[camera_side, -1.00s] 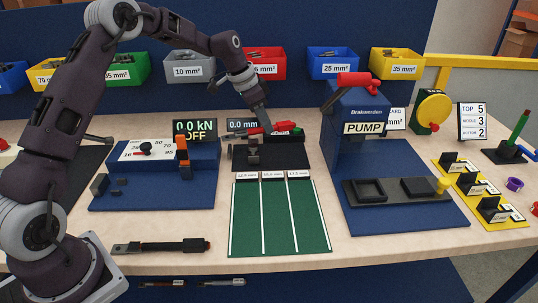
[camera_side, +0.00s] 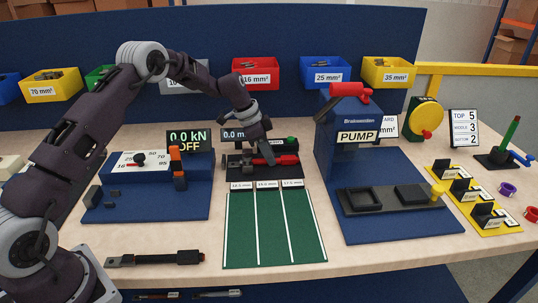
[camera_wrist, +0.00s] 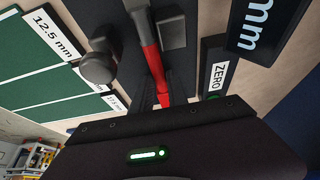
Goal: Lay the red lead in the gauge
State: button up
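The gauge is a black block with a 0.0 mm display, behind the green mat; its dark base (camera_side: 234,174) shows in the side view. In the wrist view its round dark post (camera_wrist: 98,68) and square block (camera_wrist: 172,32) stand apart. The red lead (camera_side: 288,160) is low over the gauge base. In the wrist view the lead (camera_wrist: 149,55) runs between post and block, with a grey end at the top edge. My gripper (camera_side: 266,157) is shut on the lead; its fingertips are partly hidden. I cannot tell whether the lead touches the gauge.
The green mat (camera_side: 270,235) with three labelled lanes lies in front. A blue press (camera_side: 190,207) stands left and the blue PUMP unit (camera_side: 350,140) right. A dark tool (camera_side: 155,259) lies at the front left. Coloured bins line the back.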

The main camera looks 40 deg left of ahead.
jog(key=o, duration=0.3)
jog(key=v, duration=1.2)
jog(key=s+d+r+n+y, duration=0.1)
jog(key=s+d+r+n, duration=0.1)
jog(key=s+d+r, duration=0.4)
jog(key=s+d+r+n+y, duration=0.1)
jog(key=s+d+r, duration=0.1)
jog(key=s+r, duration=0.6)
jog(key=s+d+f+n+t, duration=0.1)
jog(key=s+n, duration=0.2)
jog(key=s, duration=1)
jog(key=s+d+f+n+t+y, duration=0.1)
jog(key=s+d+f+n, duration=0.1)
jog(key=s, duration=1.1)
jog(key=shift+f+n, duration=0.2)
jog(key=shift+n, duration=0.3)
